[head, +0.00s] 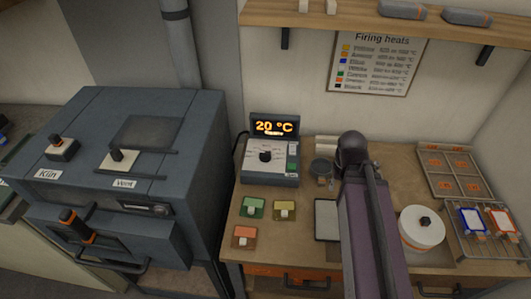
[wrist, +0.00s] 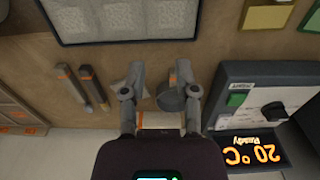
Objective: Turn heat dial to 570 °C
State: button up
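The heat controller (head: 270,172) is a grey box on the bench beside the kiln. Its black dial (head: 265,156) sits on a pale face, and its screen (head: 274,127) reads 20 °C in orange. In the wrist view the controller is upside down at the right, with the dial (wrist: 274,112) and the screen (wrist: 252,152) showing 20 °C and "Ready". My gripper (wrist: 160,76) is open and empty, with its fingers apart, to the left of the controller in that view. In the head view my arm hides the gripper's fingers.
The dark kiln (head: 150,165) stands left of the controller. Coloured square blocks (head: 253,207) lie in front of it. The firing chart (head: 378,62) hangs behind.

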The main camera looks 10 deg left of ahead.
jog(key=w+a+r+n+p, duration=0.1)
jog(key=w+a+n, duration=0.1)
jog(key=w+a, duration=0.1)
jog(key=w+a+r+n+p, duration=0.2)
jog(key=w+a+n, duration=0.1)
jog(key=w+a+r+n+p, duration=0.1)
jog(key=w+a+n, duration=0.1)
jog(key=w+a, duration=0.1)
jog(key=shift+w+a+r+n, duration=0.3)
jog(key=shift+a+r+n, duration=0.05)
jog(key=shift+n, duration=0.05)
notch_tip(320, 180, up, 4)
jog(key=n+p, duration=0.5)
jog(key=n, duration=0.5)
send_over(265, 152)
jog(key=shift+r, duration=0.2)
jog(key=shift+f, duration=0.1)
notch_tip(265, 152, down, 14)
jog(key=b, duration=1.4)
jog(key=shift+r, duration=0.2)
grip_shut()
